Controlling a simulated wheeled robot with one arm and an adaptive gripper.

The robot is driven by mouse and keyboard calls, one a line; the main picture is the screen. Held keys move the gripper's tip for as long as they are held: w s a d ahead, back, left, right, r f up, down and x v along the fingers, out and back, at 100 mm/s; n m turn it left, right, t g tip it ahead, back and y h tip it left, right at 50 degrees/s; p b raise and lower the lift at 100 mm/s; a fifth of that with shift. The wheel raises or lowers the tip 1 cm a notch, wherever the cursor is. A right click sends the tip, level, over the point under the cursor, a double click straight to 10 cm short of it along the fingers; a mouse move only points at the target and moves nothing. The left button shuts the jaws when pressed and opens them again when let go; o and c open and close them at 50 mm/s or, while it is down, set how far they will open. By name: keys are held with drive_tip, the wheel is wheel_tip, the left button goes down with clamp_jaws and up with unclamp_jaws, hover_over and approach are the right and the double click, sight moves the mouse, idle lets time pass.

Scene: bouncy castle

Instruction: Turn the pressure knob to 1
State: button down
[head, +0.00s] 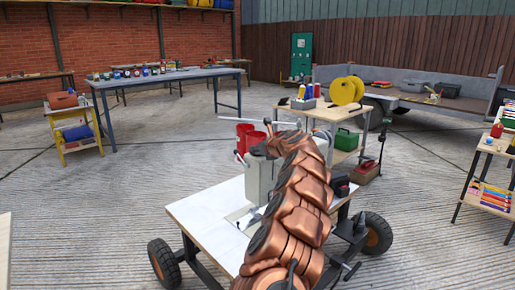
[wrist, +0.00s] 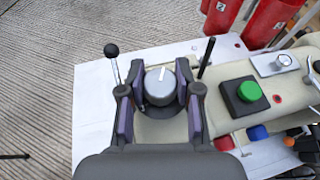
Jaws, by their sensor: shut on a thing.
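In the wrist view a grey round knob (wrist: 159,92) with a white pointer line stands on a cream control housing (wrist: 222,72). The pointer aims up in the picture, leaning slightly right. My gripper (wrist: 160,84) has its purple-padded fingers on either side of this knob and is shut on it. No scale numbers are readable. A smaller silver knob (wrist: 284,62) sits on a plate at the right of the housing. In the head view the housing (head: 259,178) stands on a cart, and my copper arm hides the knob and my gripper.
A green button (wrist: 249,91) on a black base sits right of the gripped knob. Black levers (wrist: 206,58) rise close to my fingers. Red cylinders (wrist: 268,20) stand behind. The white cart top (head: 205,207) is mostly bare at left; a workbench (head: 316,112) stands behind.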

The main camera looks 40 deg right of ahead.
drive_tip(key=shift+r+n+y+p, duration=0.15)
drive_tip(key=shift+n+y+p, duration=0.15)
drive_tip(key=shift+p, duration=0.55)
drive_tip(key=n+y+p, duration=0.2)
drive_tip(key=p, duration=0.4)
drive_tip(key=shift+r+y, duration=0.1)
drive_tip(key=shift+y, duration=0.3)
drive_tip(key=n+y+p, duration=0.1)
drive_tip(key=p, duration=0.2)
drive_tip(key=shift+f+n+y+p, duration=0.2)
drive_tip(key=shift+n+y+p, duration=0.2)
drive_tip(key=shift+p, duration=0.3)
drive_tip(key=shift+n+y+p, duration=0.7)
drive_tip(key=shift+p, duration=1.1)
drive_tip(key=shift+a+f+n+g+y+p, duration=0.2)
drive_tip(key=shift+n+y+p, duration=0.35)
drive_tip(key=shift+p, duration=0.85)
drive_tip(key=shift+a+f+n+g+y+p, duration=0.15)
drive_tip(key=shift+n+y+p, duration=0.35)
drive_tip(key=shift+p, duration=0.9)
drive_tip(key=c, duration=0.8)
unclamp_jaws()
drive_tip(key=shift+d+r, duration=0.15)
drive_tip(key=shift+r, duration=0.05)
drive_tip(key=shift+d+r, duration=0.1)
drive_tip(key=shift+d, duration=0.05)
